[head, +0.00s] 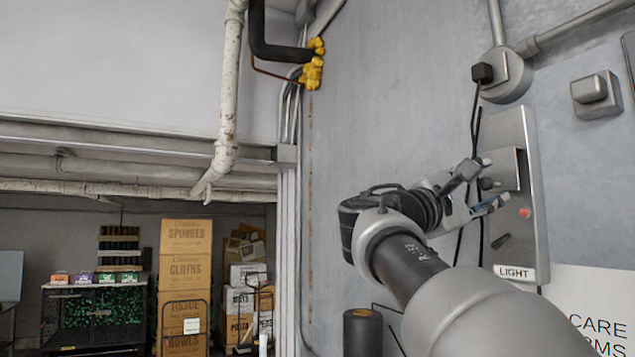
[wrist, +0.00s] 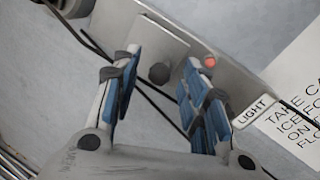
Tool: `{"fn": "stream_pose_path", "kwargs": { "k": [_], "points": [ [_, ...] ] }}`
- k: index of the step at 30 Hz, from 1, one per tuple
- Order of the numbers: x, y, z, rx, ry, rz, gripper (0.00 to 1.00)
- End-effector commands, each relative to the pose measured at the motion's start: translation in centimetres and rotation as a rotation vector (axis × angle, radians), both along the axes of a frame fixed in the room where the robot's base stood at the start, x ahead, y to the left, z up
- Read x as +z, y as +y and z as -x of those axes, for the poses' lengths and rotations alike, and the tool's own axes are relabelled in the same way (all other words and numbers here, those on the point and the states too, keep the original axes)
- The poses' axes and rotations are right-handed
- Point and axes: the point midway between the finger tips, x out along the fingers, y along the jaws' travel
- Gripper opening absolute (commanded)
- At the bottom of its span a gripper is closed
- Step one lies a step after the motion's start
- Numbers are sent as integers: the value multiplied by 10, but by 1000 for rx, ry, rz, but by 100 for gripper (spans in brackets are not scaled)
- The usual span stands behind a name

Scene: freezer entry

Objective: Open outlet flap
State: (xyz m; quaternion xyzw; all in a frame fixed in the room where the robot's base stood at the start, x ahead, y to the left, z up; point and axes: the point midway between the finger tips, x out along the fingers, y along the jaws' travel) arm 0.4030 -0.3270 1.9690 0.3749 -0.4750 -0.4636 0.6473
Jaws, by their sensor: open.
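The outlet flap (head: 512,168) is a grey metal cover standing out from a steel wall panel (head: 524,128) marked LIGHT. My gripper (head: 493,182) is at the flap's left and lower edge, with its fingers apart and empty. I cannot tell whether a finger touches the flap. In the wrist view, my gripper's blue-padded fingers (wrist: 161,60) spread on either side of a dark round knob (wrist: 159,73) in front of the panel. A red light (wrist: 209,60) is beside the right finger. The fingers hide part of the flap area.
A black plug (head: 482,73) and its hanging cord are up and left of the panel. A dark switch lever (head: 501,241) is low on the panel. A grey wall box (head: 596,95) is at the right. Stacked cartons (head: 184,265) stand far left.

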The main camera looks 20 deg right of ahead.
Motion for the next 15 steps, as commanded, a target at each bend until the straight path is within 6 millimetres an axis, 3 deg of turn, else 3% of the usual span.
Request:
{"fn": "stream_pose_path", "kwargs": {
  "k": [6,15],
  "points": [
    [6,-20,-3,0,1,1,41],
    [6,-22,-3,0,0,0,41]
  ]
}}
